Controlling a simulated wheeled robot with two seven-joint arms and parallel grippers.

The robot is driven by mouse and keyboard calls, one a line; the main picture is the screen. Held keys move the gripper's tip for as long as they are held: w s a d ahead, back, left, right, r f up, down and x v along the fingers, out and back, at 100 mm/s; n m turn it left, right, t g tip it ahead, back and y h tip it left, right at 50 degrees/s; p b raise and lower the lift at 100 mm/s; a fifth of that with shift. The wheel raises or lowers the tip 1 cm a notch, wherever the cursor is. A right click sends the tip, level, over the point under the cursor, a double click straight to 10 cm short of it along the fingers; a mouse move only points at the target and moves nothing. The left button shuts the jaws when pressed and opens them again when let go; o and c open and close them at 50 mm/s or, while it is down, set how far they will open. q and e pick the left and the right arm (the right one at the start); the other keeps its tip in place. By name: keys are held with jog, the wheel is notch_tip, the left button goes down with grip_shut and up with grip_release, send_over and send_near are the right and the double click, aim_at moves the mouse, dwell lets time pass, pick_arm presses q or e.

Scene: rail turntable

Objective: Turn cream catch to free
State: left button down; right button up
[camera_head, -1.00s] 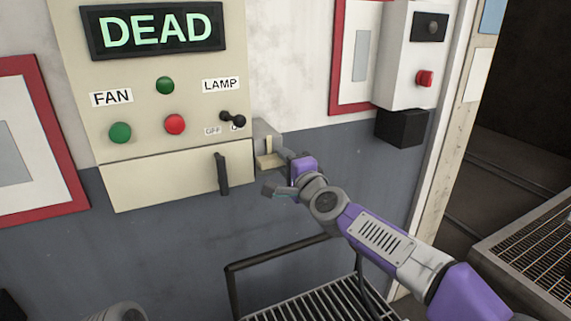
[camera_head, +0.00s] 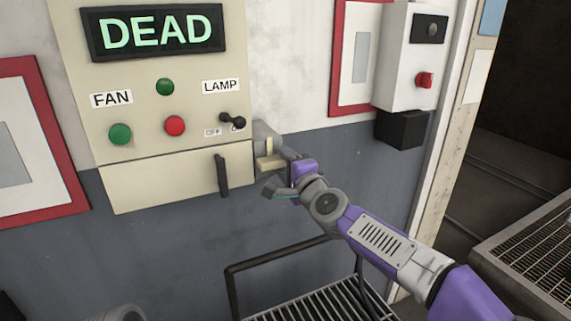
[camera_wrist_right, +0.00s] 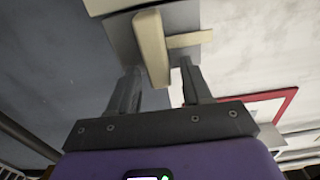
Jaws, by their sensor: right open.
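The cream catch (camera_head: 268,163) sits on a grey mount at the right side of the beige control box, just right of the black handle. In the right wrist view its cream bar (camera_wrist_right: 150,48) stands between the fingertips, with a second cream piece crossing to the right. My right gripper (camera_head: 280,174) is at the catch; in the wrist view its two fingers (camera_wrist_right: 160,76) are apart on either side of the bar, with gaps visible. Contact cannot be told. My left gripper is not in view.
The control box (camera_head: 88,60) carries a DEAD display (camera_head: 155,31), coloured buttons, a black LAMP switch (camera_head: 232,120) and a black handle (camera_head: 222,175) close to my right gripper. A white box with a red button (camera_head: 424,80) is at right. A railed grate (camera_head: 310,302) lies below.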

jog(key=b+v, duration=0.2)
jog(key=v, duration=0.5)
jog(key=shift+s, duration=0.25)
jog(key=shift+d, duration=0.1)
